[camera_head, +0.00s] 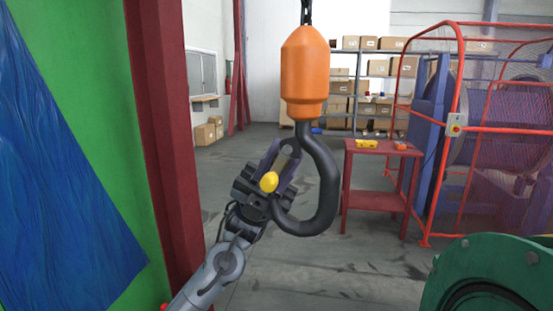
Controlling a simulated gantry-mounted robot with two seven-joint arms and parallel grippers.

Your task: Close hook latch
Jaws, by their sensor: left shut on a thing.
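A large black crane hook (325,180) hangs under an orange block (305,72) in the middle of the view. Its opening faces left, with the hook tip low at the left. My left gripper (279,168) is at this opening, reaching up from below left. It is shut on the hook latch, which the fingers mostly hide. A rounded yellow piece (269,181) shows at the gripper; I cannot tell whether it belongs to the latch. The exact angle of the latch is hard to see. My right gripper is out of view.
A chain (307,12) holds the block from above. A dark red post (160,130) and green panel stand close at left. A red table (375,200), a red cage (500,132) and green machinery (480,265) stand at right. Floor behind the hook is open.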

